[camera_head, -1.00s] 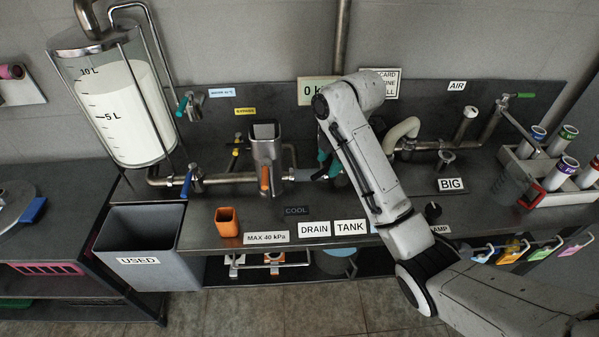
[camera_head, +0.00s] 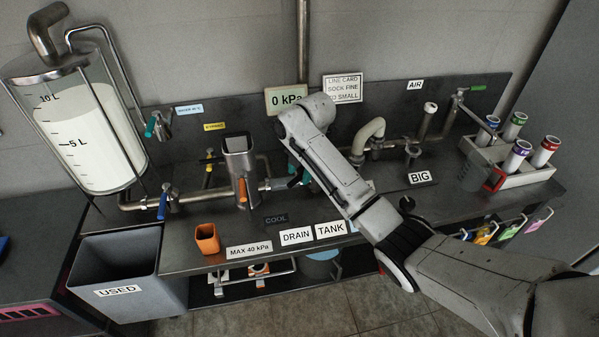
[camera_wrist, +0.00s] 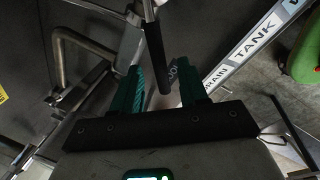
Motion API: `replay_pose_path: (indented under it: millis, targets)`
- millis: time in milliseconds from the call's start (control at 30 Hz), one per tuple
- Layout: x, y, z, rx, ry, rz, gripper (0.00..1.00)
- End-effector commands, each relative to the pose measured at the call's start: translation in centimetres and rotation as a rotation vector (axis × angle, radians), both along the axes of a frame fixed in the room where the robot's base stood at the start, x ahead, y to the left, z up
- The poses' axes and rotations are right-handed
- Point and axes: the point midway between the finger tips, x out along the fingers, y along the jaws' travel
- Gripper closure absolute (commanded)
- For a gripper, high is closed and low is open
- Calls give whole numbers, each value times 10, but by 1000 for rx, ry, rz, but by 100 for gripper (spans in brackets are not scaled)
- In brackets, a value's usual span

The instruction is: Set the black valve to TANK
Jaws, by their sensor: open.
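The black valve's handle (camera_wrist: 154,58) shows in the wrist view as a black sleeve on a thin metal stem. Its lower end lies between the two green fingers of my gripper (camera_wrist: 158,88), with a gap on either side. I cannot tell how deep between them it is. My gripper is open. In the head view its teal fingers (camera_head: 299,178) are partly hidden behind my arm, at the pipe right of the steel housing, and the black handle is hidden. The TANK label (camera_head: 331,229) is on the bench front, right of the DRAIN label (camera_head: 296,236); TANK also shows in the wrist view (camera_wrist: 256,42).
A steel housing with an orange handle (camera_head: 242,190) stands left of my gripper. A blue-handled valve (camera_head: 163,205) and the clear tank (camera_head: 85,135) are farther left. An orange cup (camera_head: 207,239) stands at the bench front. A rack of rolls (camera_head: 480,150) stands at right.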

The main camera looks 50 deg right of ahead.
Motion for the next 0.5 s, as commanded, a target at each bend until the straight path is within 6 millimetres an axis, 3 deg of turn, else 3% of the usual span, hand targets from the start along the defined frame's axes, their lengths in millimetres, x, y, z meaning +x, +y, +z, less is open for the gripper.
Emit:
replay_pose_path:
  millis: [400, 500]
  targets:
    - [2, 0, -9, 0, -1, 0, 57]
    - [2, 0, -9, 0, 0, 0, 65]
